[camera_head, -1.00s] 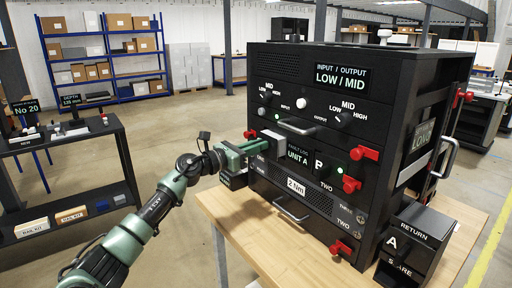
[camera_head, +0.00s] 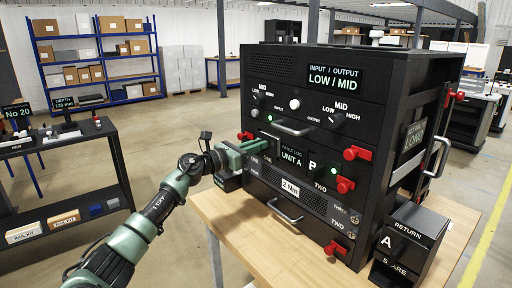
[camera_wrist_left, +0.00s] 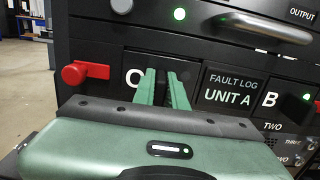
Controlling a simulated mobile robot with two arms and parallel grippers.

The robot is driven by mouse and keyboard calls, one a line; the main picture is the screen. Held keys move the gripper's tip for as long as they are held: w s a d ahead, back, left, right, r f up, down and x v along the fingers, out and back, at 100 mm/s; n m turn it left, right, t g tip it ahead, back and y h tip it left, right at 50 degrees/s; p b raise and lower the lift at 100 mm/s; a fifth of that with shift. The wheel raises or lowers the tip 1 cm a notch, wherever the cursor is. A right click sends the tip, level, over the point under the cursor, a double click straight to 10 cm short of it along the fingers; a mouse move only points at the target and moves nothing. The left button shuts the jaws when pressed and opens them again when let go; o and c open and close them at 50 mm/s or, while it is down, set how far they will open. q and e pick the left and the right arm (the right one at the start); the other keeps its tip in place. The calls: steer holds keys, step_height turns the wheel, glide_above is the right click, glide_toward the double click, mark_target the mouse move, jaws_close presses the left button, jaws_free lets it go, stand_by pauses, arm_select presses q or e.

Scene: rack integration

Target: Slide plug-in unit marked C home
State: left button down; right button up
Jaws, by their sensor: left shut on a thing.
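The plug-in unit marked C (camera_wrist_left: 132,77) is at the left of a row in the black rack (camera_head: 300,185), beside a panel reading FAULT LOG UNIT A (camera_head: 291,160). My left gripper (camera_head: 262,145) is at the left of the rack front. In the left wrist view its two green fingers (camera_wrist_left: 165,92) are shut on the dark handle of unit C, just right of the letter. The gripper body hides the lower part of the unit. How far the unit sits from flush cannot be told. My right gripper is not in view.
A red latch (camera_wrist_left: 85,72) stands out left of unit C. Unit B (camera_head: 313,168) is right of the panel, with more red latches (camera_head: 356,153). A metal handle (camera_wrist_left: 262,29) juts out above. A small box marked A (camera_head: 410,240) stands on the wooden table (camera_head: 235,235).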

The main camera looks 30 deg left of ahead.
arm_select(q)
steer(key=shift+w+d+r, duration=0.15)
steer(key=shift+w+d, duration=0.05)
steer(key=shift+w, duration=0.25)
steer(key=c, duration=1.4)
jaws_free()
steer(key=shift+o, duration=0.2)
steer(key=shift+s, duration=0.1)
steer(key=shift+f, duration=0.25)
steer(key=b+v, duration=0.2)
steer(key=v, duration=0.5)
steer(key=shift+s+r, duration=0.2)
steer(key=shift+s, duration=0.15)
steer(key=shift+a, duration=0.1)
